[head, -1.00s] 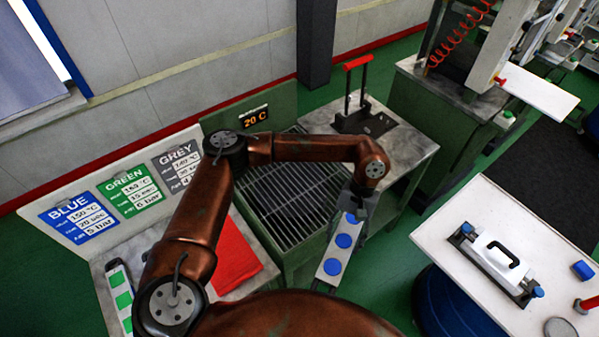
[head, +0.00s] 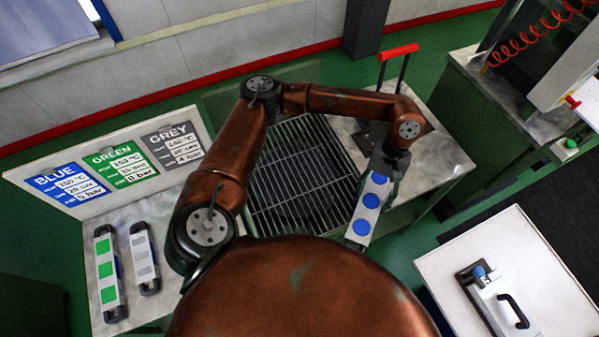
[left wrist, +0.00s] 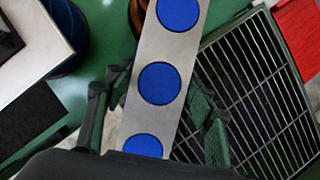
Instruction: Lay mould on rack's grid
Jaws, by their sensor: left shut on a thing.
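The mould (head: 370,201) is a long silver plate with blue discs on its face. My left gripper (head: 384,165) is shut on it near its upper end in the head view. The mould also shows in the left wrist view (left wrist: 162,82), between the two fingers (left wrist: 155,112). The rack's grid (head: 290,190) is a set of dark metal bars in a green frame. In the head view the mould hangs at the grid's right edge; in the left wrist view the grid (left wrist: 262,95) lies to its right. The mould looks raised; its exact height is unclear. My right gripper is out of view.
A green-marked mould (head: 108,272) and a grey-marked mould (head: 145,258) lie on the left bench. Signs (head: 120,160) stand behind them. A red-handled device (head: 397,52) stands right of the grid. A white table (head: 520,262) is at lower right.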

